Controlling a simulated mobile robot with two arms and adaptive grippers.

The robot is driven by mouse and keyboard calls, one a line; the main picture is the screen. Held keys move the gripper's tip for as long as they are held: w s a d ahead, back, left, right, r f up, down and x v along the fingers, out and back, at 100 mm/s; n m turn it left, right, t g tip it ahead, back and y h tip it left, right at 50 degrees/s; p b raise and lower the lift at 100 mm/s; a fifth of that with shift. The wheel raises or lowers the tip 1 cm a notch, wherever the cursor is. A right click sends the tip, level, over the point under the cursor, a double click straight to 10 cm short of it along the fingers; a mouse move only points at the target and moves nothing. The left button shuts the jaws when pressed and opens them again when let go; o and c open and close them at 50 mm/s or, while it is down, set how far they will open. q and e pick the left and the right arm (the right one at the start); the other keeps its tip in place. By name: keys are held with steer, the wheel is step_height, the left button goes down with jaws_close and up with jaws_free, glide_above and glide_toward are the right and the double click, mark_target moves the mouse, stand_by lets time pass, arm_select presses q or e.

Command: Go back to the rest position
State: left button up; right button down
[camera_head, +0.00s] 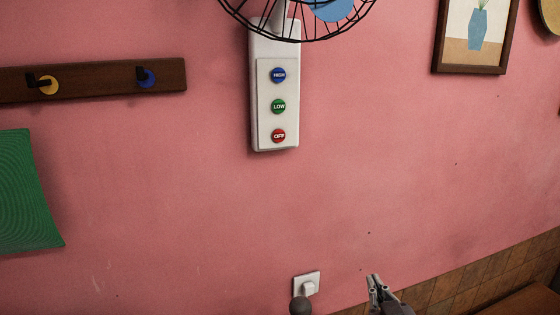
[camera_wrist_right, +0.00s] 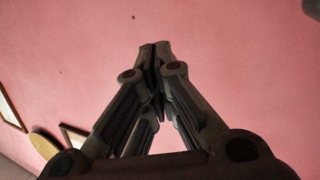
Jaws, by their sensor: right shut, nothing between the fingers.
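My right gripper (camera_head: 374,281) shows at the bottom of the head view, right of centre, in front of the pink wall. In the right wrist view its fingers (camera_wrist_right: 155,48) meet at the tips; they are shut with nothing between them. Only pink wall shows beyond the fingertips. My left gripper is not in view.
A wall fan (camera_head: 297,38) has a white panel (camera_head: 265,140) with blue, green and red buttons. A hook rail (camera_head: 110,80) and green sheet (camera_head: 28,190) are at left, a framed picture (camera_head: 470,70) at upper right. A white wall socket (camera_head: 307,283) is left of my gripper.

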steer(key=s+d+f+m+g, duration=0.1)
steer(key=s+f+g, duration=0.6)
steer(key=s+f, duration=0.7)
steer(key=s+f+g, duration=0.3)
steer(key=s+f, duration=0.1)
steer(key=s, duration=0.4)
steer(key=s+f+g, duration=0.3)
steer(key=s+f, duration=0.1)
steer(key=s, duration=0.4)
step_height(320, 180, down, 29)
steer(key=s+g+b, duration=0.1)
steer(key=b, duration=0.1)
steer(key=s+d+f+n+g+b, duration=0.1)
steer(key=s+d+f, duration=0.1)
steer(key=s+f, duration=1.4)
steer(key=shift+s+d+f, duration=0.25)
steer(key=shift+s+f, duration=0.05)
steer(key=shift+f, duration=0.2)
